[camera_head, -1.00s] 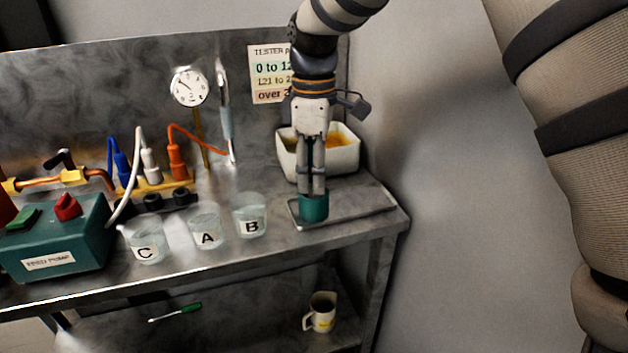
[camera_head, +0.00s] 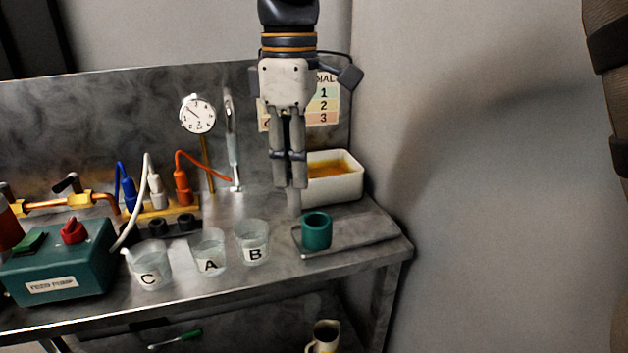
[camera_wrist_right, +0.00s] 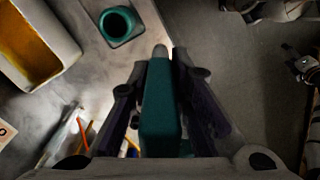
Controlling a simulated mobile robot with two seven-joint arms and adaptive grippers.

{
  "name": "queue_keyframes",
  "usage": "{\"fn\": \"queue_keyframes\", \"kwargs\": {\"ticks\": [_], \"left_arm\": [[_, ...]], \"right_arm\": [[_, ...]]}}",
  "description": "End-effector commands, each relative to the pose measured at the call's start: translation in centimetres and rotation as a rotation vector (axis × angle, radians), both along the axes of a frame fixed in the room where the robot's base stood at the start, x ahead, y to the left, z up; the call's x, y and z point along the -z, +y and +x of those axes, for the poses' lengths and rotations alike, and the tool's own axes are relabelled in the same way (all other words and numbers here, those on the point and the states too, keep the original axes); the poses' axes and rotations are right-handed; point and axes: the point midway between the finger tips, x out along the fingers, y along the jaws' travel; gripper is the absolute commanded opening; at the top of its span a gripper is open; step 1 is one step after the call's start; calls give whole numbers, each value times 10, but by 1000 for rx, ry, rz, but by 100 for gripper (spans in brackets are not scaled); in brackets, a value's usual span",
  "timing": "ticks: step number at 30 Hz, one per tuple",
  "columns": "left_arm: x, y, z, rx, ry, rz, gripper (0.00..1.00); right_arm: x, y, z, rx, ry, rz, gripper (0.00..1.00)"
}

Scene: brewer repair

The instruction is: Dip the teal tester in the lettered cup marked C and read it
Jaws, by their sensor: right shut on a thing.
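My right gripper (camera_head: 290,185) is shut on the teal tester, pointing down above the bench. In the right wrist view the teal tester (camera_wrist_right: 160,105) lies between the fingers, with a grey tip beyond them. In the head view the fingers mostly hide its body, and a pale tip (camera_head: 294,203) shows below. The gripper is up and left of a teal round holder (camera_head: 316,232), whose open top is empty. Clear cup C (camera_head: 149,268) stands at the front left of the row, with cup A (camera_head: 209,254) and cup B (camera_head: 252,243) to its right. My left gripper is out of view.
A white basin (camera_head: 345,188) with orange-brown contents stands behind the holder. A feed pump box (camera_head: 60,265) is left of cup C. A dial gauge (camera_head: 197,115) and cables rise behind the cups. A partly hidden wall chart (camera_head: 325,108) hangs behind the gripper.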

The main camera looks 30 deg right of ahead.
Motion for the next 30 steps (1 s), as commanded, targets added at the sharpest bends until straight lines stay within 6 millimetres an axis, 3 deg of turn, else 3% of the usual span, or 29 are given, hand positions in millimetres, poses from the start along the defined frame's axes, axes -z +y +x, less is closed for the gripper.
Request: {"fn": "queue_keyframes", "kwargs": {"ticks": [4, 9, 30], "left_arm": [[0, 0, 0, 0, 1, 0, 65], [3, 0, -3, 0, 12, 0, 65], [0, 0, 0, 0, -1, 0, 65]], "right_arm": [[-19, 37, -24, -2, 1, -2, 0], [-18, 48, -31, -6, 25, 6, 0], [-69, 52, -33, 1, -1, -1, 0]]}}
